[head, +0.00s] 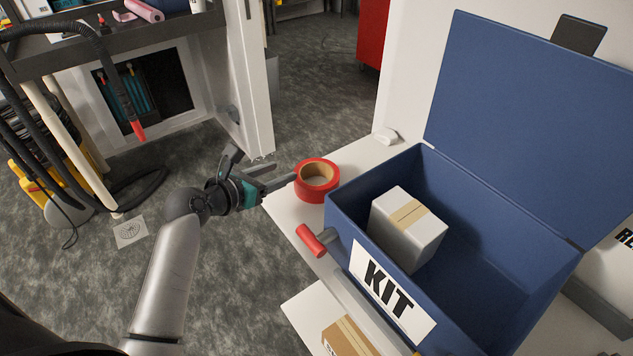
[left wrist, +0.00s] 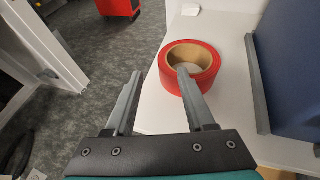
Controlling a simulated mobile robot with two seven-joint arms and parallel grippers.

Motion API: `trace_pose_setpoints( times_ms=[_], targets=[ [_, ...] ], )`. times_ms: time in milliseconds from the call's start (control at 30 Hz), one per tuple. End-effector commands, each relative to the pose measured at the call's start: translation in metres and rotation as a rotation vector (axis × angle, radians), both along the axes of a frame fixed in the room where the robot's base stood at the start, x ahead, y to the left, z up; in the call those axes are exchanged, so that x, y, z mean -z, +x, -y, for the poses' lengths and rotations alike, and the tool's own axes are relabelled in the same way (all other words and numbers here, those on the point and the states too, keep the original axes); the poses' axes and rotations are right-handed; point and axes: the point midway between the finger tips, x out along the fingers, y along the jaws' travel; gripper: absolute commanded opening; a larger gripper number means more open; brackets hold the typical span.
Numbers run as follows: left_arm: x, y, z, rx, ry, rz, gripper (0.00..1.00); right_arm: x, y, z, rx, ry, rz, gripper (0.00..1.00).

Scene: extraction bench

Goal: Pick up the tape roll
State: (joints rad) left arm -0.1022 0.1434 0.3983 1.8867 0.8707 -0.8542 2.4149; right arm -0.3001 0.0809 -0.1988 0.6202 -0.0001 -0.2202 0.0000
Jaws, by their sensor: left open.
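The tape roll (head: 318,193), red with a tan core, lies flat on the white bench top, left of the blue KIT box. My left gripper (head: 285,173) is open and empty, just left of the roll. In the left wrist view, the roll (left wrist: 211,77) sits ahead and to the right of centre. There the gripper (left wrist: 159,72) has its right finger overlapping the roll's near wall and hole, while its left finger is outside, over the floor. I cannot tell whether the right finger touches the roll. My right gripper is not in view.
The blue KIT box (head: 343,215) stands open beside the roll, with a grey taped carton (head: 395,235) inside. A red-ended handle (head: 310,240) sticks out near the bench's left edge. A small white object (head: 385,136) lies behind. Open floor (head: 320,95) is to the left.

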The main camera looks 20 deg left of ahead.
Motion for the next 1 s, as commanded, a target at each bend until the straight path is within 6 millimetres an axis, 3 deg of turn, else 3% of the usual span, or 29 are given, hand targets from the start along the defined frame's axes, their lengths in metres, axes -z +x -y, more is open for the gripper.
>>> trace_pose_setpoints(
  times_ms=[200,500,833,1000],
  targets=[
    [0.006,0.013,0.003,0.0,0.001,0.0,0.55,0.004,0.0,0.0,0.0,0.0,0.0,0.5],
    [0.023,0.048,0.014,0.001,0.001,-0.001,0.55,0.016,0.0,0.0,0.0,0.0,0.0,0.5],
    [0.024,0.053,0.015,0.0,0.001,-0.001,0.55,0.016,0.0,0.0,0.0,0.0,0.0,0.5],
    [0.024,0.052,0.015,0.0,0.001,-0.001,0.35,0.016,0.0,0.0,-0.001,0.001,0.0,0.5]
  ],
)
